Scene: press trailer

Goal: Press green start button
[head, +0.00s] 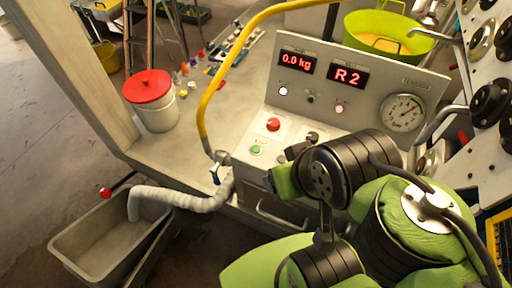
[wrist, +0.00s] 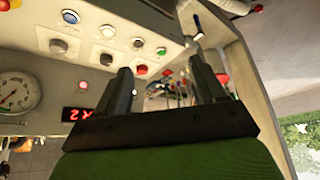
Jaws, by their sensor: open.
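The green start button (head: 256,149) is a small round button low on the sloped front of the grey control panel (head: 380,85). It sits below a larger red mushroom button (head: 273,124). My gripper (head: 280,160) is just right of the green button in the head view, partly hidden by my arm. In the wrist view my gripper (wrist: 161,62) is open and empty. There the panel appears upside down, and the green button (wrist: 161,51) shows between the two dark fingertips, beyond them. I cannot tell the exact gap; no contact is visible.
A ribbed hose (head: 185,198) runs into a grey trough (head: 100,235) below. A red-lidded bucket (head: 150,100) stands farther left.

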